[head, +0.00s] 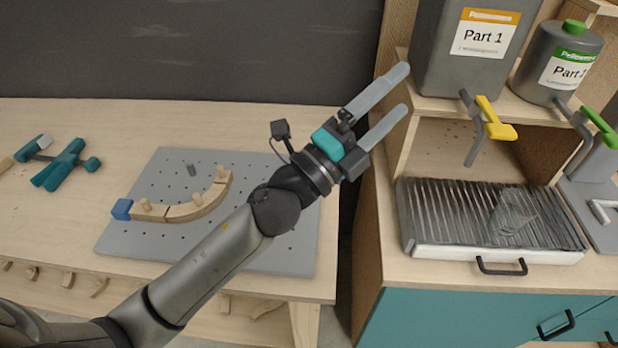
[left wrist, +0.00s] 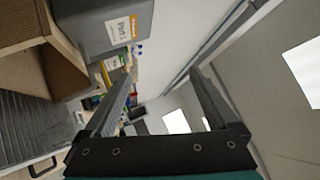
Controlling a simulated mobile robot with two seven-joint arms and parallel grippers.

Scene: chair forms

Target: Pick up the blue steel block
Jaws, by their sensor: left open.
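The blue steel block (head: 122,209) sits on the grey perforated board at the left end of a curved wooden piece (head: 190,207). It appears to touch the end of that piece. My left gripper (head: 398,92) is open and empty, raised above the gap between the two benches, far to the right of the block. Its two fingers also show apart in the left wrist view (left wrist: 164,95), with nothing between them. The block is not in the left wrist view. My right gripper is not in view.
The grey board (head: 290,245) lies on the wooden table (head: 60,235). Teal clamps (head: 65,165) lie at the left. At the right stand a Part 1 container (head: 465,65), a second bottle (head: 558,65) and a ribbed grate (head: 430,215). My left arm passes over the board's front.

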